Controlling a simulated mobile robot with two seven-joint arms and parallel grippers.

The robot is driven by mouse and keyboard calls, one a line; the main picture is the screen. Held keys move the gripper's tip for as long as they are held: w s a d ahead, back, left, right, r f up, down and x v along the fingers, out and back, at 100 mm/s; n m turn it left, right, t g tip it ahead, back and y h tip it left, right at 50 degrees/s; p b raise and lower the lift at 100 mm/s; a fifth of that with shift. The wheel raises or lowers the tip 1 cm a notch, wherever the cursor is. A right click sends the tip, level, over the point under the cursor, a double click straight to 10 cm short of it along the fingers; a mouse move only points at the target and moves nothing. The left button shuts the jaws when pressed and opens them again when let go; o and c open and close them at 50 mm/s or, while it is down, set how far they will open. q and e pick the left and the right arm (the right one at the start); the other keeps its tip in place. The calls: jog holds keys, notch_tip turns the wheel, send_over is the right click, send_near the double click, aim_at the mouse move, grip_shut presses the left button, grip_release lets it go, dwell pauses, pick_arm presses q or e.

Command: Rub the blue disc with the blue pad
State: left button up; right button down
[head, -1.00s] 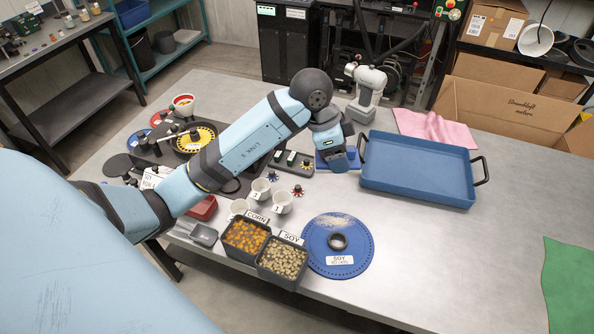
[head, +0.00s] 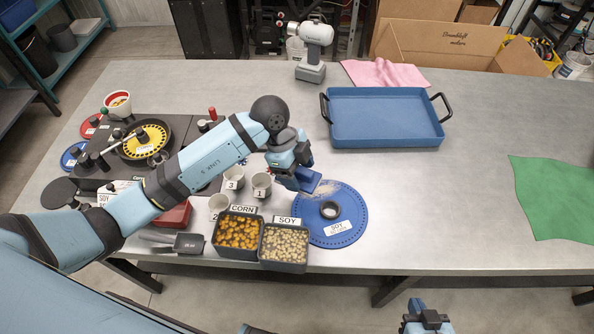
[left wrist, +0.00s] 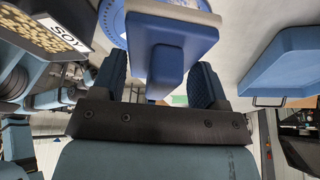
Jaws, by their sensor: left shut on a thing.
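The blue disc (head: 357,225) lies flat on the table, with a SOY label, a black ring at its middle and pale dusty residue near its upper edge. My left gripper (head: 297,176) is shut on the handle of the blue pad (head: 309,181), by the disc's upper-left edge. In the left wrist view the pad's handle (left wrist: 165,68) sits between the two fingers, and part of the disc (left wrist: 108,22) shows behind the pad. I cannot tell whether the pad touches the disc. My right gripper (head: 425,318) is at the bottom edge, away from the disc; its jaw opening is unclear.
Bins of corn (head: 238,232) and soy (head: 284,246) stand just left of the disc, with several white cups behind. A blue tray (head: 385,140) is at the back, a green cloth (head: 555,200) at the right. The table between disc and cloth is clear.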

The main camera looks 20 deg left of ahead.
pick_arm(q)
jog(key=shift+d+f, duration=0.1)
jog(key=shift+f, duration=0.2)
jog(key=shift+f+b, duration=0.6)
jog(key=shift+b, duration=0.15)
jog(key=b, duration=0.5)
send_over(304, 200)
jog(key=a, duration=0.2)
jog(key=f, duration=0.4)
jog(key=shift+w+d+f, duration=0.1)
jog(key=shift+d+f, duration=0.15)
jog(key=shift+r, duration=0.1)
jog(key=shift+f, duration=0.45)
jog(key=shift+f, duration=0.65)
jog(key=shift+d+r, duration=0.1)
